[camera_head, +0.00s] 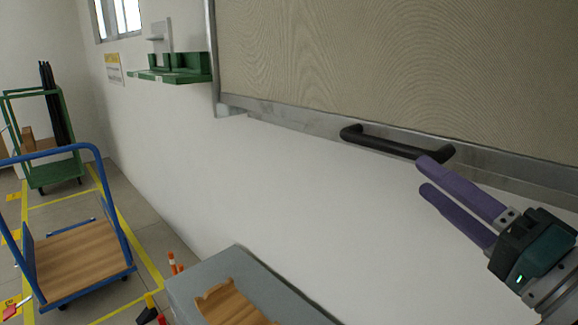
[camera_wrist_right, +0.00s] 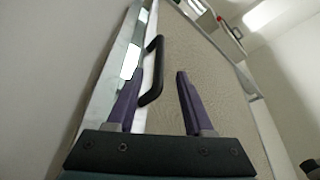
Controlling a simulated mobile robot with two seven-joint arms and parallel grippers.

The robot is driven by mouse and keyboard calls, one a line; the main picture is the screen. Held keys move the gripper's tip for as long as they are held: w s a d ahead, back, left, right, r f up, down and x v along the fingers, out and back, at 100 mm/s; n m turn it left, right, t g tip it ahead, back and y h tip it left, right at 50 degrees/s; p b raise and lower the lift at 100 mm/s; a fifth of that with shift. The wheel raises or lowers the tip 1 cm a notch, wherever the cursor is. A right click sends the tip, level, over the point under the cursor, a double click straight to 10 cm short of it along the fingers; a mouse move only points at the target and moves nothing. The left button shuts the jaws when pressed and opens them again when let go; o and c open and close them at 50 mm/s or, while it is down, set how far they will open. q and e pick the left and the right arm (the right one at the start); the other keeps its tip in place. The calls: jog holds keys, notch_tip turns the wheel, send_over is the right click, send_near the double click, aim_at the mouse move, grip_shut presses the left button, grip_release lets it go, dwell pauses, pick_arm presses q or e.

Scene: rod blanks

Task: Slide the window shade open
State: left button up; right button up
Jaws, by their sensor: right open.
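The window shade (camera_head: 390,55) is a beige, wood-grained panel in a grey metal frame, at the upper right of the head view. A black bar handle (camera_head: 385,143) is fixed along its lower edge. My right gripper (camera_head: 428,176) has purple fingers, open and empty, just below and in front of the handle's right end. In the right wrist view the handle (camera_wrist_right: 154,72) lies just beyond and between the two fingertips (camera_wrist_right: 158,78), nearer the left finger. Whether a finger touches it I cannot tell. The shade (camera_wrist_right: 200,70) fills the space behind. My left gripper is not in view.
A green wall shelf (camera_head: 172,74) is left of the shade. A grey-topped table with a wooden piece (camera_head: 232,303) stands below. A blue cart (camera_head: 80,262) and a green cart (camera_head: 52,175) stand at the left. The white wall under the shade is clear.

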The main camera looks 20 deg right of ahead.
aim_at(383, 146)
jog(key=x, duration=0.9)
jog(key=shift+w, duration=0.35)
jog(key=shift+c, duration=0.2)
grip_shut()
jog(key=shift+r+p, duration=0.1)
jog(key=shift+p, duration=0.2)
dwell(0.6)
